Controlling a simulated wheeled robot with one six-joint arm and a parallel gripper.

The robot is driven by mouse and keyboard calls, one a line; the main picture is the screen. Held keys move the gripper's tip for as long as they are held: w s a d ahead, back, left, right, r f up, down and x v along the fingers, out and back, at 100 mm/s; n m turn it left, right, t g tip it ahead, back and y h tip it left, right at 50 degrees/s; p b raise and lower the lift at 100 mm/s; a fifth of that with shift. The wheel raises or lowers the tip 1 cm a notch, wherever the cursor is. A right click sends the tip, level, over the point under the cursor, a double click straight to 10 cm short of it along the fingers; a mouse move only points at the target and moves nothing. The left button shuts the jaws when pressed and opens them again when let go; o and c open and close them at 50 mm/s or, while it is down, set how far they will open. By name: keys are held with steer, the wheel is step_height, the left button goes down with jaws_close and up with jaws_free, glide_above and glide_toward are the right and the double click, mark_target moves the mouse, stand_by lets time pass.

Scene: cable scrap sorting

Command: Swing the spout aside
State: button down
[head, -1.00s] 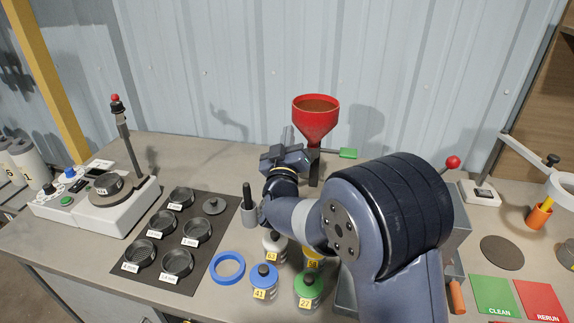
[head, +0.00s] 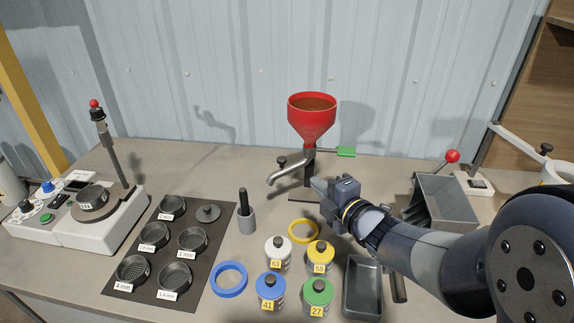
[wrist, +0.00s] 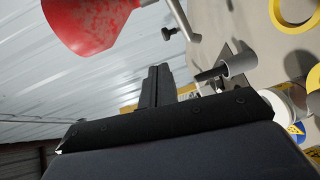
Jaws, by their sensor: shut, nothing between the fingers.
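A red funnel (head: 311,118) stands on a dark stand at the back middle of the bench, holding brown material. Its grey spout (head: 285,173) points left and towards the front, with a dark knob (head: 282,160) on top. In the wrist view the red funnel (wrist: 88,22) is at upper left and the spout (wrist: 181,18) at the top. My gripper (head: 316,186) is to the right of the spout's outlet and below the funnel, apart from the spout. Its fingers also show in the wrist view (wrist: 156,72), closed together and empty.
A green tab (head: 345,151) sticks out right of the funnel. A yellow ring (head: 303,230), several lidded jars and a grey tray (head: 363,286) lie in front. A holder with a black rod (head: 246,212) stands left. A metal chute (head: 446,204) stands right of my gripper.

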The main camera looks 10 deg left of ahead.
steer(key=p, duration=0.4)
glide_toward(279, 158)
steer(key=x, duration=0.5)
steer(key=shift+w+d+f, duration=0.1)
steer(key=shift+w+f, duration=0.1)
steer(key=shift+f, duration=0.1)
steer(key=shift+b, duration=0.3)
steer(key=b, duration=0.2)
steer(key=shift+w+a+f+b, duration=0.25)
steer(key=shift+w+a+b, duration=0.05)
steer(key=shift+a, duration=0.1)
steer(key=shift+w+a+r+b, duration=0.15)
steer(key=shift+w+a+b, duration=0.3)
steer(key=shift+b, duration=0.4)
steer(key=shift+s+r, duration=0.1)
steer(key=shift+r, duration=0.1)
